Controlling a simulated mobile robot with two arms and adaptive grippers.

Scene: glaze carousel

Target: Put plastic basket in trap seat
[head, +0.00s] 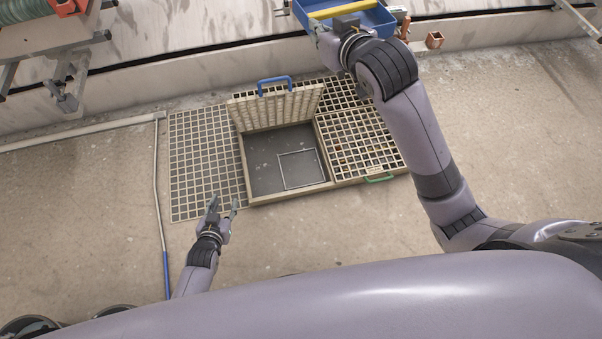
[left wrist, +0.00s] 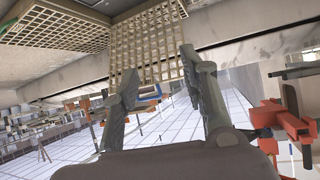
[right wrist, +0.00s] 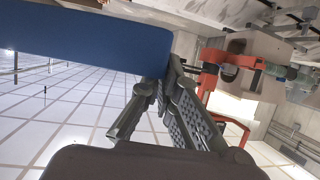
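The plastic basket appears to be the blue bin (head: 372,19) with a yellow bar, at the top of the head view and partly cut off. Its blue wall (right wrist: 85,38) fills the upper left of the right wrist view. My right gripper (head: 328,42) is at its left end; its fingertips (right wrist: 161,76) are close together at the blue edge, though the contact is partly hidden. The trap seat appears to be the pale square outline (head: 298,153) in the open, empty floor pit. My left gripper (head: 222,207) is open and empty near the pit's lower left; its fingers (left wrist: 160,65) are spread.
A raised grid lid (head: 278,108) with a blue handle (head: 274,83) stands behind the pit. Floor grates lie left (head: 205,165) and right (head: 358,138) of it. A rod with a blue end (head: 165,265) lies left. A small copper-coloured box (head: 434,40) is at the upper right.

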